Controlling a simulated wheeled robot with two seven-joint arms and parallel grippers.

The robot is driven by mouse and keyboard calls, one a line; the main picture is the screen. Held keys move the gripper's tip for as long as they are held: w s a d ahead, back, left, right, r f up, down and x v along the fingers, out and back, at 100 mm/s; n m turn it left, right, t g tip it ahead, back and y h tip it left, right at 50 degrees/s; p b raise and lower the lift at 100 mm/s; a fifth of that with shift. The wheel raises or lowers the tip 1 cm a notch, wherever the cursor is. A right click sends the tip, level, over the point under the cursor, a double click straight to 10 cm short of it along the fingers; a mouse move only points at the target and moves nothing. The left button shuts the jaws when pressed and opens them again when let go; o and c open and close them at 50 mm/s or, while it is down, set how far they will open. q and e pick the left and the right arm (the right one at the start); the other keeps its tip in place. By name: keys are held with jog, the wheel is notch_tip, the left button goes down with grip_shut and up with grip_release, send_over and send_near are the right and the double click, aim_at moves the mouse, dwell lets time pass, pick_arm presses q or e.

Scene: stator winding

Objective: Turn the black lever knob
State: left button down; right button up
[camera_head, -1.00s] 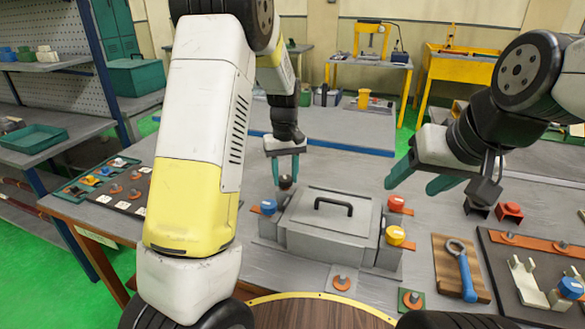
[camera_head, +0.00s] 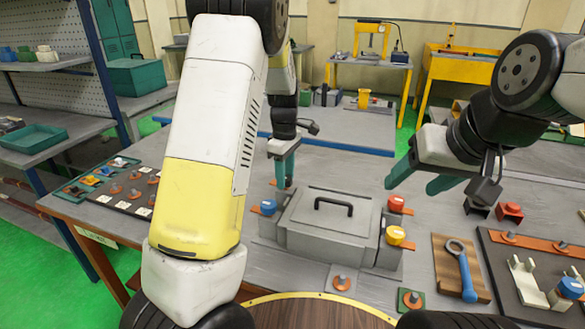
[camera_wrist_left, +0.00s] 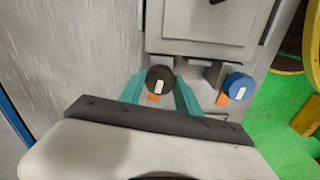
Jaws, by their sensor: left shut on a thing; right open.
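The black knob (camera_wrist_left: 159,78) has a white mark on top and an orange piece below it. It sits at the edge of the grey box (camera_head: 330,215). My left gripper (camera_head: 285,183) points down at the box's far left corner, its teal fingers on either side of the knob in the left wrist view, shut on it. In the head view the fingers hide the knob. My right gripper (camera_head: 411,189) is open and empty, above and right of the box.
A blue knob (camera_head: 268,206) is close beside my left gripper; it also shows in the left wrist view (camera_wrist_left: 238,86). Red (camera_head: 395,203) and yellow (camera_head: 395,236) knobs are on the box's right. A blue-handled tool (camera_head: 466,275) lies on a wooden board further right.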

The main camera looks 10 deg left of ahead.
pick_arm(q)
jog(key=shift+s+f+n, duration=0.15)
jog(key=shift+s+n, duration=0.05)
jog(key=shift+n, duration=0.4)
jog(key=c, duration=0.9)
grip_release()
jog(key=shift+o, duration=0.2)
jog(key=shift+w, duration=0.1)
notch_tip(320, 180, up, 8)
jog(key=shift+f, duration=0.1)
